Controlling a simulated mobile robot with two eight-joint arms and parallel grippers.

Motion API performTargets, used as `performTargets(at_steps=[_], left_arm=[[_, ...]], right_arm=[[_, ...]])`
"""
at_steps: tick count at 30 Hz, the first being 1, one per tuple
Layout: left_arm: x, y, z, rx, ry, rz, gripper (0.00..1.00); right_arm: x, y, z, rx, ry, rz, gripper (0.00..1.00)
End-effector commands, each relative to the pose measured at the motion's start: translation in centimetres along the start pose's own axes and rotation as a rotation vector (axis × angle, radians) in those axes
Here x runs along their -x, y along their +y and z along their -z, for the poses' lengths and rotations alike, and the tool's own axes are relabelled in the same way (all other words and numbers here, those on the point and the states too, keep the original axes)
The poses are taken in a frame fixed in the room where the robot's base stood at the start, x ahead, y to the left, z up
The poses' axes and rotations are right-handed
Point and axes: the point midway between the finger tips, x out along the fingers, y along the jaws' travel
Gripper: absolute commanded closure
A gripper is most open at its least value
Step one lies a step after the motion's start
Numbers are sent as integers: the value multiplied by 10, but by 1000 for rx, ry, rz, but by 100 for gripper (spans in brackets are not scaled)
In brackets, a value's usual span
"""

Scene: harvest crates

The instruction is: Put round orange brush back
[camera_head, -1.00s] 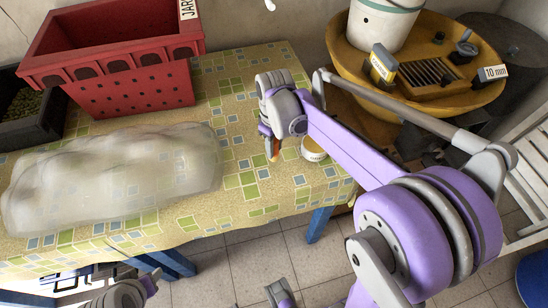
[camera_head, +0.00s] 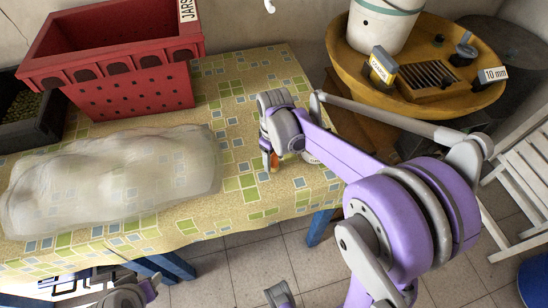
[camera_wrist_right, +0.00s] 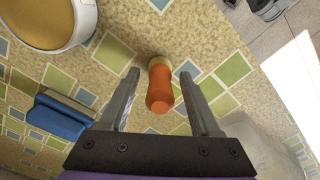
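The round orange brush (camera_wrist_right: 160,88) has an orange handle and a pale end and stands on the patterned tablecloth in the right wrist view. In the head view only a bit of the brush (camera_head: 275,161) shows below my right gripper (camera_head: 270,160), near the table's right end. In the right wrist view my right gripper (camera_wrist_right: 159,74) is open, with one finger on each side of the brush. Gaps show between the fingers and the brush. My left gripper does not show; only part of my left arm appears at the lower left of the head view.
A translucent bag (camera_head: 110,180) lies left of the right gripper. A red crate (camera_head: 130,85) stands behind it. A yellow round table (camera_head: 350,70) holds a bucket (camera_head: 380,25).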

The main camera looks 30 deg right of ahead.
Motion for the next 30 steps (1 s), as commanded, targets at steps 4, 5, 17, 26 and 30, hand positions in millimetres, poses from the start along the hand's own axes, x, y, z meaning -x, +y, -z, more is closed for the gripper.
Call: performTargets(at_steps=[4,5,17,26,30], left_arm=[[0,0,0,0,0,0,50],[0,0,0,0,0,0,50],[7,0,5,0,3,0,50],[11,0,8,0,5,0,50],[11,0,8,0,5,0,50]], right_arm=[[0,0,0,0,0,0,36],[0,0,0,0,0,0,36],[62,0,0,-1,0,0,36],[112,0,0,-1,0,0,36],[121,-3,-2,-5,6,-4,36]])
